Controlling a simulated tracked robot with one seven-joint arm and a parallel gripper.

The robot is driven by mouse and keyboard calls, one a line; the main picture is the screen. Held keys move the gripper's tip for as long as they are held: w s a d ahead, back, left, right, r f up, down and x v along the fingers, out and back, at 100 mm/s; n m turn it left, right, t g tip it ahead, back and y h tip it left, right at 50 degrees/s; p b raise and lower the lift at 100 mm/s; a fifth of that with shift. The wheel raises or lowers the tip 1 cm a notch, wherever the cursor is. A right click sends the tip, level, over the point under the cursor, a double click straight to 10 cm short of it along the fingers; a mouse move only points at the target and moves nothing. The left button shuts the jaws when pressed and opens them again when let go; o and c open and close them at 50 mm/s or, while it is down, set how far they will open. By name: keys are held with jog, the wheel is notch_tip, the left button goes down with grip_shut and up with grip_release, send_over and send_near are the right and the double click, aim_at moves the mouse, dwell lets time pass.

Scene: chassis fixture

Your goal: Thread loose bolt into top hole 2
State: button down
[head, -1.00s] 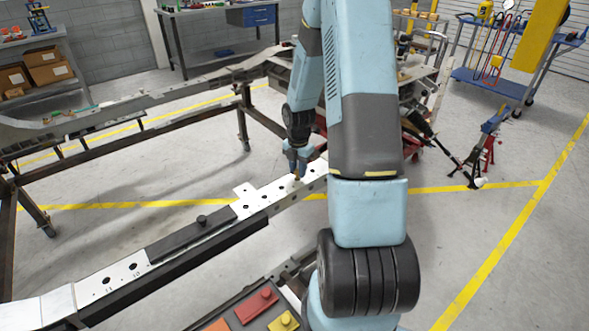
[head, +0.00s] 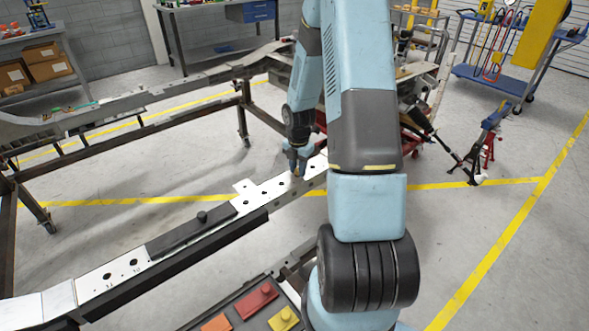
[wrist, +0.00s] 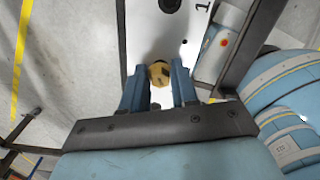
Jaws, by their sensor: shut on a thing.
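A brass-coloured bolt (wrist: 159,73) is held between the two blue fingertips of my gripper (wrist: 158,84), which are shut on it. In the head view my gripper (head: 297,158) is at the pale top plate of the chassis rail (head: 246,187), at its far part beside my arm. The bolt shows there only as a small orange spot. In the wrist view a dark hole (wrist: 170,5) with a "1" beside it lies beyond the bolt. The surface under the bolt is hidden, so I cannot tell whether it sits in a hole. The number 2 is not readable.
A tray with red and yellow blocks (head: 256,299) stands at the front. A second rail (head: 170,93) runs behind. My arm covers the rail's right end.

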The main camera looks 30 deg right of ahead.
jog(key=n, duration=1)
jog(key=shift+a, duration=0.1)
jog(key=m, duration=0.4)
jog(key=shift+f, duration=0.1)
jog(key=m, duration=0.4)
jog(key=shift+s+m, duration=0.1)
jog(key=shift+m, duration=0.3)
jog(key=m, duration=0.5)
jog(key=shift+f+m, duration=0.15)
jog(key=shift+m, duration=0.15)
